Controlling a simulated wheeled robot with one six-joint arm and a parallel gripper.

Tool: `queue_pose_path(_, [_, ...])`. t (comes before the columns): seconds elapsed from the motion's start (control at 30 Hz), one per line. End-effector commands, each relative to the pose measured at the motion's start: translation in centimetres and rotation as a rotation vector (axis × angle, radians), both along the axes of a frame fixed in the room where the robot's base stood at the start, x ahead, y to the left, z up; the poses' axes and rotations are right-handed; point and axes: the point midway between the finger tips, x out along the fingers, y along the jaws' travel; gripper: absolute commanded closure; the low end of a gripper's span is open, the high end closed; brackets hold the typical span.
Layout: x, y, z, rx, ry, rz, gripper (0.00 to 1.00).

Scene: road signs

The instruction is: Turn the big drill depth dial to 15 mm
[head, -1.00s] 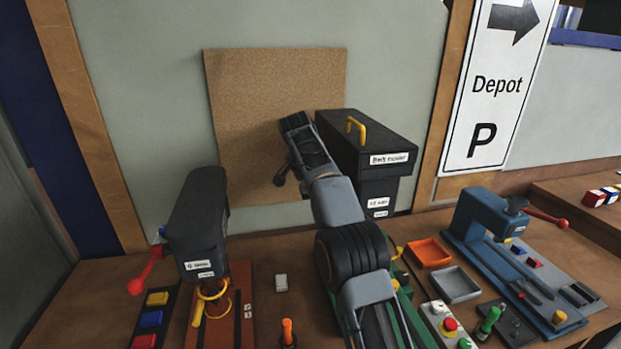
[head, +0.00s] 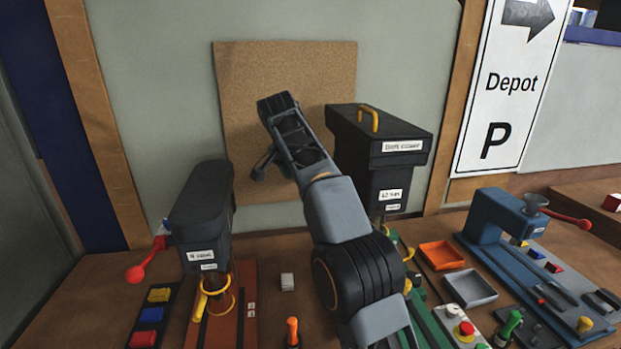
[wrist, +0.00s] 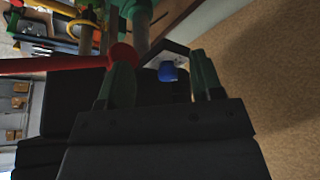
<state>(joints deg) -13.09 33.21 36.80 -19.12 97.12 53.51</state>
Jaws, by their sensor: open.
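Two dark drill-like machines stand on the bench. The bulkier one (head: 376,150), with a yellow top handle, is right of my arm, and the smaller one (head: 200,215) is at left. Their labels are too blurred to read. My gripper (head: 262,165) is open, in the air between the machines, before the cork board. In the wrist view a small blue knob (wrist: 168,72) on a pale plate shows between my open fingers (wrist: 160,80), apart from them. I cannot tell whether it is the depth dial. No dial scale is readable.
A red lever with a ball end (wrist: 122,57) lies close beside my left finger in the wrist view. The cork board (head: 235,80) is behind my gripper. An orange tray (head: 441,255), a grey tray (head: 468,288) and a blue vise-like machine (head: 500,220) stand at right.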

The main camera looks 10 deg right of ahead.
Motion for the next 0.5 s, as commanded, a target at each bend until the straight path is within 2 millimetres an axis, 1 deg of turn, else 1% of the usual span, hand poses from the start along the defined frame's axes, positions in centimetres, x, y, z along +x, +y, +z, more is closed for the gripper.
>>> queue_pose_path(0.03, [-0.6, 0.6, -0.3, 0.0, 0.0, 0.002, 0.4])
queue_pose_path(0.2, [-1.9, 1.9, -0.1, 0.0, 0.0, 0.001, 0.4])
queue_pose_path(0.33, [-2.4, 2.4, 0.0, -0.001, -0.001, 0.0, 0.4])
queue_pose_path(0.5, [-2.6, 2.5, 0.1, -0.001, 0.001, 0.0, 0.4])
